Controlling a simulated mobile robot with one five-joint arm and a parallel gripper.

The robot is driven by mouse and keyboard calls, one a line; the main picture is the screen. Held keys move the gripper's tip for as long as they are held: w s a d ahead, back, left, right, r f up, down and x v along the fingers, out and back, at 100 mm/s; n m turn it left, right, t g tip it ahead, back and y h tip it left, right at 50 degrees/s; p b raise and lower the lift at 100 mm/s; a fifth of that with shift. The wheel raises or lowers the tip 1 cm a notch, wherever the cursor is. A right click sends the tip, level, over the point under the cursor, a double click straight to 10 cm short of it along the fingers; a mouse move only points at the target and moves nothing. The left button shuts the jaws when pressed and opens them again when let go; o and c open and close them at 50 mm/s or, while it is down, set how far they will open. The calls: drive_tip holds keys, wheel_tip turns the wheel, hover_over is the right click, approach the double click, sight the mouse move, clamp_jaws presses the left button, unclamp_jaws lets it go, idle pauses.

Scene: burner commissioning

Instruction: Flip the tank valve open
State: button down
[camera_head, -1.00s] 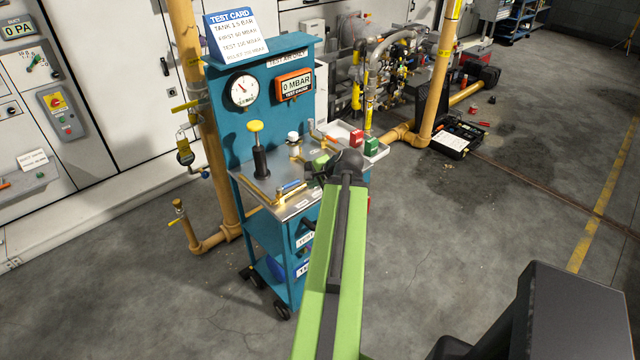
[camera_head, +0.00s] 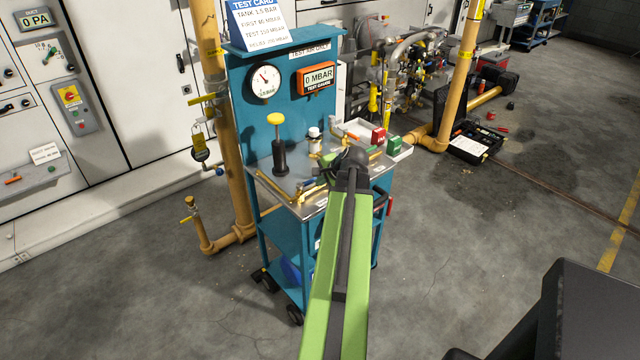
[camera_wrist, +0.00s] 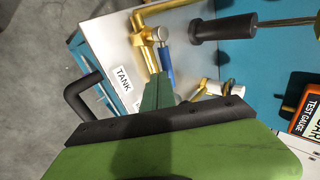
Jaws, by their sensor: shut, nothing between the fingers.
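In the wrist view, a brass valve (camera_wrist: 146,42) with a blue lever (camera_wrist: 166,63) stands beside a white label reading TANK (camera_wrist: 122,78) on the cart's metal top. The lever lies roughly along the brass pipe. My gripper (camera_wrist: 160,82) is shut and empty. Its green fingertips are right by the end of the blue lever; I cannot tell whether they touch it. In the head view, the brass pipework (camera_head: 275,188) shows on the cart top, with my arm covering part of it.
The blue cart (camera_head: 262,130) carries a pressure gauge (camera_head: 265,81), a display reading 0 MBAR (camera_head: 317,78) and a hand pump with a yellow knob (camera_head: 276,119). In the wrist view, a second brass fitting (camera_wrist: 207,88) lies right of my fingers. A black handle (camera_wrist: 85,92) juts from the cart's edge.

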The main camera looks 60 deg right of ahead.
drive_tip(key=shift+w, duration=0.2)
drive_tip(key=shift+w+d, duration=0.35)
drive_tip(key=shift+w, duration=0.2)
drive_tip(key=shift+s, duration=0.1)
